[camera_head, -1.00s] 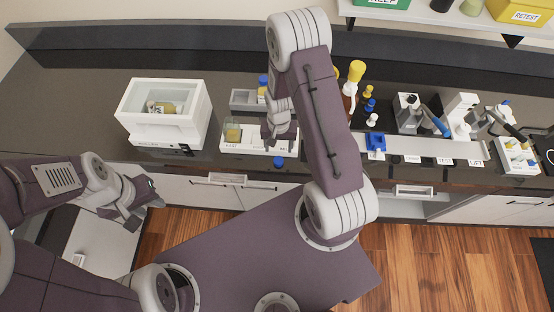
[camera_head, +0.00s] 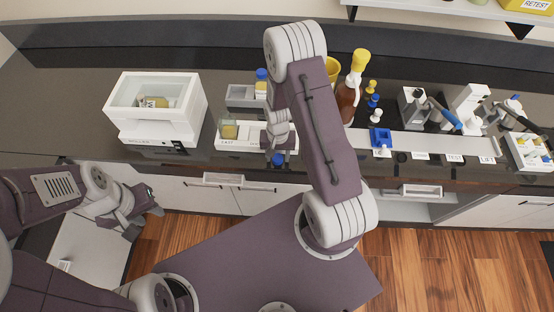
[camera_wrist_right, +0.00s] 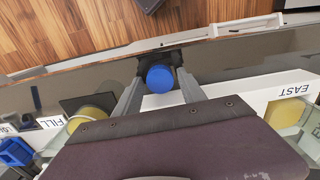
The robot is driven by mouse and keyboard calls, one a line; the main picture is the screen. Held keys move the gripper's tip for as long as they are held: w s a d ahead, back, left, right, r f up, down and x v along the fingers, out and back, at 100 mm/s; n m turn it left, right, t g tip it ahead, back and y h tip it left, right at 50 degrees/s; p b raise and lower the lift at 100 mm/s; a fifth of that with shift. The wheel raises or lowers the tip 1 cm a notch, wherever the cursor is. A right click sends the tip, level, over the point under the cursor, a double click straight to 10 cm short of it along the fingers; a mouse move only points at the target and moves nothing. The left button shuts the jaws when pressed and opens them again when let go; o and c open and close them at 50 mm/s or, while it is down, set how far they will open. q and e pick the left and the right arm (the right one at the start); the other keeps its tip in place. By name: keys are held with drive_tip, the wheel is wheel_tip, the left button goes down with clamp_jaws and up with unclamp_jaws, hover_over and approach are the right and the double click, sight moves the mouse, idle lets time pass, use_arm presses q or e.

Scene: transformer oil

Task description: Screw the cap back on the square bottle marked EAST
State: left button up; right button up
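The square bottle with yellow liquid (camera_head: 229,130) stands at the left end of a white rack with a label below it. In the right wrist view the yellow-filled bottle (camera_wrist_right: 285,112) is at the right, beside the rack's EAST label (camera_wrist_right: 294,91). A blue cap (camera_head: 278,160) is at the rack's front side; it also shows in the right wrist view (camera_wrist_right: 160,78). A dark piece shows around the cap. My left gripper (camera_head: 146,221) is open and empty, low at the left.
A white open-topped box (camera_head: 155,110) holding a bottle stands left of the rack. A grey tray with a blue-capped bottle (camera_head: 261,83) is behind it. A brown bottle with a yellow top (camera_head: 350,90) and several small caps are right of my right arm.

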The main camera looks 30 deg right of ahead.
sight(278, 158)
clamp_jaws()
wheel_tip(278, 158, up, 5)
drive_tip(key=p, duration=0.4)
drive_tip(key=shift+r, duration=0.1)
drive_tip(key=shift+c, duration=1.4)
unclamp_jaws()
clamp_jaws()
